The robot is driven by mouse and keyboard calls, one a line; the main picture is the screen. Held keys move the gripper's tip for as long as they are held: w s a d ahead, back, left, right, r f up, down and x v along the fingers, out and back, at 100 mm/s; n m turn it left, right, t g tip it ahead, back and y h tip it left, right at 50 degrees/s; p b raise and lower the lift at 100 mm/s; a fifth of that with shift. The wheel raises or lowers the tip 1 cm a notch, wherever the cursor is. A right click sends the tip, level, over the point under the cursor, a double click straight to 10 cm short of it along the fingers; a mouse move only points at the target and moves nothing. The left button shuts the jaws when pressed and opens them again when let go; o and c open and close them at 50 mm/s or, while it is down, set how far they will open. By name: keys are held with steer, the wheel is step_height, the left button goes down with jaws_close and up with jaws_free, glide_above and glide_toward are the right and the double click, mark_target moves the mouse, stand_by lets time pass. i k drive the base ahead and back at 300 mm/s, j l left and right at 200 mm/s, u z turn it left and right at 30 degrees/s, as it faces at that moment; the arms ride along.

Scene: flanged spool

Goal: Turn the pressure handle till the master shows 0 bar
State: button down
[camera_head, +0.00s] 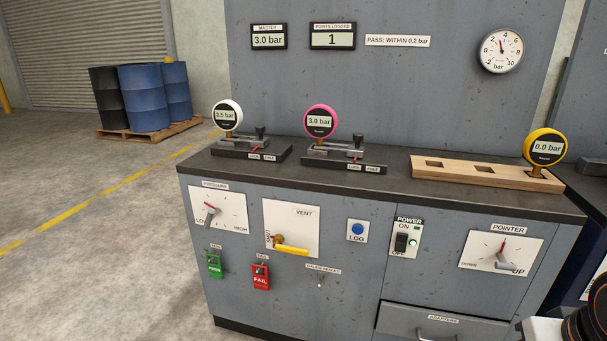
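The pressure handle (210,213) is a grey lever with a red mark on a white plate, LOW at left and HIGH at right. Its red mark points up and left. The master display (269,40) on the back panel reads 3.0 bar. A pink gauge (320,121) clamped on the bench reads 3.0 bar, and a white gauge (227,115) reads about 3.5 bar. The round dial (501,49) also shows pressure in bar. My gripper is not in view; a black and white part, probably of my arm, shows at the bottom right corner.
A yellow gauge (545,148) reading 0.0 bar stands in a wooden rack (470,174). The cabinet front carries a yellow vent lever (291,250), a blue LOG button (357,230), a power switch (401,242) and a pointer knob (503,261).

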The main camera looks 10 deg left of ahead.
mark_target(211, 214)
steer(key=u, duration=1.35)
steer(key=i+l+u, duration=0.25)
steer(key=l, duration=0.4)
steer(key=i+l+u, duration=0.1)
steer(key=i+l, duration=0.2)
